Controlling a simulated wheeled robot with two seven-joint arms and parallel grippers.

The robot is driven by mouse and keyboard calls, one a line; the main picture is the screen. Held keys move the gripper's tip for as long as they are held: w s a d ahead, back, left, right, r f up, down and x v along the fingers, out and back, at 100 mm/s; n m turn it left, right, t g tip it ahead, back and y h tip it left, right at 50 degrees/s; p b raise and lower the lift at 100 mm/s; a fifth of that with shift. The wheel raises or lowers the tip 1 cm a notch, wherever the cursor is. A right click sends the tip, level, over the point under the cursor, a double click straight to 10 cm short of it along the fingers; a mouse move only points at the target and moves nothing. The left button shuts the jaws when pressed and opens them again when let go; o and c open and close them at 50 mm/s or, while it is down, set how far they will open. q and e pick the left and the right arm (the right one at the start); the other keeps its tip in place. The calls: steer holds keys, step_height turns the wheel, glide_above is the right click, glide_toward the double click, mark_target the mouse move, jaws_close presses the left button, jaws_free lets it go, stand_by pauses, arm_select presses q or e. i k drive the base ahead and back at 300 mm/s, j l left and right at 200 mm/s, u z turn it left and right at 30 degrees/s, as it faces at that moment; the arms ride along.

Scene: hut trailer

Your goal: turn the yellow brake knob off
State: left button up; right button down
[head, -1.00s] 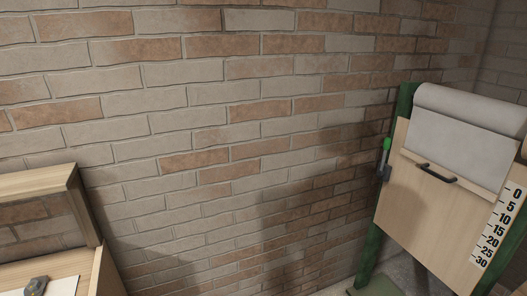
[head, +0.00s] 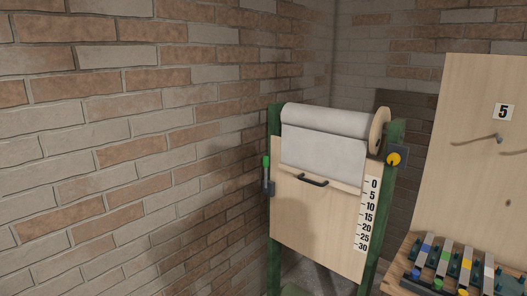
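The yellow brake knob (head: 393,159) is in the head view, right of centre. It sits on a dark plate near the top of the right green post (head: 377,215) of a paper-roll stand. The roll of grey-white paper (head: 325,119) lies across the top of the stand, just left of the knob. The knob is small here, and I cannot tell which setting it is turned to. Neither of my grippers is in view.
A wooden panel (head: 316,220) with a dark handle (head: 312,180) and a number scale (head: 368,214) hangs below the roll. A green-handled lever (head: 267,170) is on the left post. A rack of coloured clamps (head: 455,268) stands at lower right, before a board marked 5 (head: 490,170). Brick wall fills the left.

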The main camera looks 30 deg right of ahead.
mark_target(394, 159)
steer(key=z, duration=1.7)
